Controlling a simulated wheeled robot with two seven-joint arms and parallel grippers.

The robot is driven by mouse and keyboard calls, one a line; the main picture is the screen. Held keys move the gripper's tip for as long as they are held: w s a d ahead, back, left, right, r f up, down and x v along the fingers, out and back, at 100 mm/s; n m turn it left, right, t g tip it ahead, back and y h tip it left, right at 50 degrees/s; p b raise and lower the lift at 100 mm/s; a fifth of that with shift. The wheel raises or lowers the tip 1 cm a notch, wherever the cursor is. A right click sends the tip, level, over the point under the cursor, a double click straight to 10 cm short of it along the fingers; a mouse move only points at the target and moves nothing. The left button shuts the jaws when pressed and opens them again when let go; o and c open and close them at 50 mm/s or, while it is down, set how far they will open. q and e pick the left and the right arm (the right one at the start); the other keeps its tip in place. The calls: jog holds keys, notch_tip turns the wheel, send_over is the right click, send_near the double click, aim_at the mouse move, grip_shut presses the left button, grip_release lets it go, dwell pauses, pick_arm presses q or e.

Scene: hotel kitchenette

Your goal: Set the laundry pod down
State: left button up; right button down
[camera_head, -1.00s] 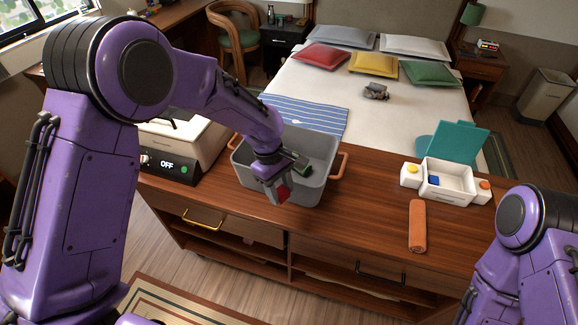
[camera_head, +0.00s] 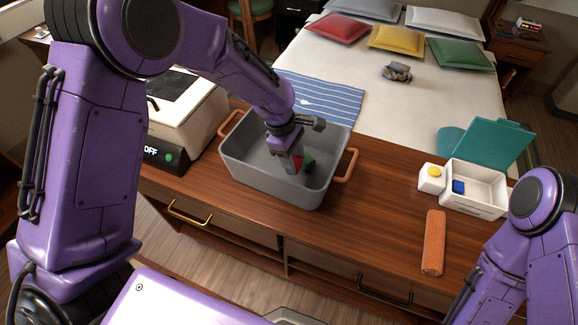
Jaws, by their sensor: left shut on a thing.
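My left gripper (camera_head: 292,165) is shut on a small red laundry pod (camera_head: 297,164), mostly hidden by the fingers. It points down inside the outline of a grey bin (camera_head: 265,181) with orange handles. A small green thing (camera_head: 308,162) shows in the bin just right of the fingers. I cannot tell whether the red pod touches the green thing or the bin's floor. A blue pod (camera_head: 458,187) sits in a white box (camera_head: 474,205) with an open teal lid, right on the counter. My right arm shows at the lower right; its gripper is out of view.
The wooden counter (camera_head: 385,205) is clear between the bin and an orange roll (camera_head: 433,242). A white appliance marked OFF (camera_head: 185,120) stands close left of the bin. A bed (camera_head: 420,115) with a striped blue cloth (camera_head: 330,98) lies behind the counter.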

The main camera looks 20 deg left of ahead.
pick_arm(q)
jog(key=x, duration=0.3)
jog(key=a+p+x, duration=0.1)
jog(key=x, duration=0.2)
jog(key=a+x, duration=0.1)
jog(key=x, duration=0.2)
jog(key=shift+w+f+p, duration=0.1)
jog(key=shift+f+p, duration=0.3)
jog(key=shift+f, duration=0.25)
jog(key=shift+a+f, duration=0.1)
jog(key=shift+f, duration=0.05)
jog(key=shift+f, duration=0.1)
jog(key=o, duration=0.7)
jog(key=shift+o, duration=0.2)
jog(key=shift+r, duration=0.25)
jog(key=b+v, duration=0.2)
jog(key=v, duration=0.9)
jog(key=shift+r, duration=0.4)
jog(key=shift+w, duration=0.1)
